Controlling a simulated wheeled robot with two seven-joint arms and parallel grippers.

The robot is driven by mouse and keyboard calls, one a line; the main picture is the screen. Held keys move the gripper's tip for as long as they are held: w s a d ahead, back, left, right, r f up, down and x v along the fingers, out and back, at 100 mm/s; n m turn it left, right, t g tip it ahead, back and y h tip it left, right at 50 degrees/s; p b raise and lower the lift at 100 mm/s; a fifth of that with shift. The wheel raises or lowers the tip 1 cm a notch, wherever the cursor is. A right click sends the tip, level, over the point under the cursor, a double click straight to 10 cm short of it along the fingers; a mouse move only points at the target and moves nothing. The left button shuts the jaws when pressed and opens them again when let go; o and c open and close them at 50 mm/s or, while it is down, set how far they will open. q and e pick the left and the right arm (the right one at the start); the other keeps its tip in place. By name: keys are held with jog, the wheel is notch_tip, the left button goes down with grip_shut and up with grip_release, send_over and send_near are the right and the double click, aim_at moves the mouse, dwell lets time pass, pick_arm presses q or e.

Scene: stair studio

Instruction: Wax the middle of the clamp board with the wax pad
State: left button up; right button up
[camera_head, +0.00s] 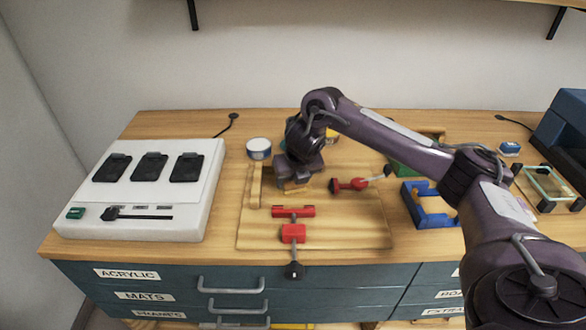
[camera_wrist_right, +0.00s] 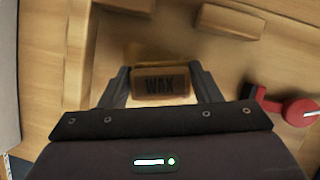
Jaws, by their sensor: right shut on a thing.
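The wooden clamp board (camera_head: 345,230) lies on the bench, with red clamps at its front (camera_head: 293,232) and right (camera_head: 348,185). My right gripper (camera_head: 293,185) is over the board's left-rear part. In the right wrist view, my right gripper (camera_wrist_right: 162,88) is shut on the wax pad (camera_wrist_right: 162,86), a brown block marked WAX. The pad also shows below the gripper in the head view (camera_head: 296,190). I cannot tell whether the pad touches the board. My right arm hides the board's rear part. My left gripper is not in view.
A white device with black pads (camera_head: 140,190) stands at the left. A round tin (camera_head: 259,148) is behind the board. A blue frame-shaped holder (camera_head: 428,205) lies at the right. Drawers are below the bench's front edge. Bare bench shows between the device and the board.

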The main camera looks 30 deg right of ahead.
aim_at(284, 190)
jog(key=shift+s+a+f+p, duration=0.1)
jog(key=shift+s+a+p, duration=0.45)
jog(key=shift+s, duration=0.35)
jog(key=shift+s+a+f+p, duration=0.1)
jog(key=shift+s+a+p, duration=0.35)
jog(key=shift+s, duration=0.4)
jog(key=shift+w+a+r+p, duration=0.1)
jog(key=shift+w+a+p, duration=0.3)
jog(key=shift+a, duration=0.55)
jog(key=shift+w+d+b, duration=0.2)
jog(key=shift+w+b, duration=0.15)
jog(key=shift+w, duration=0.15)
jog(key=shift+w+d+r+b, duration=0.1)
jog(key=shift+w+d+b, duration=0.3)
jog(key=shift+w, duration=0.3)
jog(key=shift+w+d+b, duration=0.15)
jog(key=shift+w+d, duration=0.3)
jog(key=shift+w, duration=0.2)
jog(key=shift+w+d+b, duration=0.5)
jog(key=shift+w, duration=0.35)
jog(key=shift+w+d, duration=0.45)
jog(key=shift+w, duration=0.2)
notch_tip(284, 190, up, 6)
jog(key=p, duration=0.5)
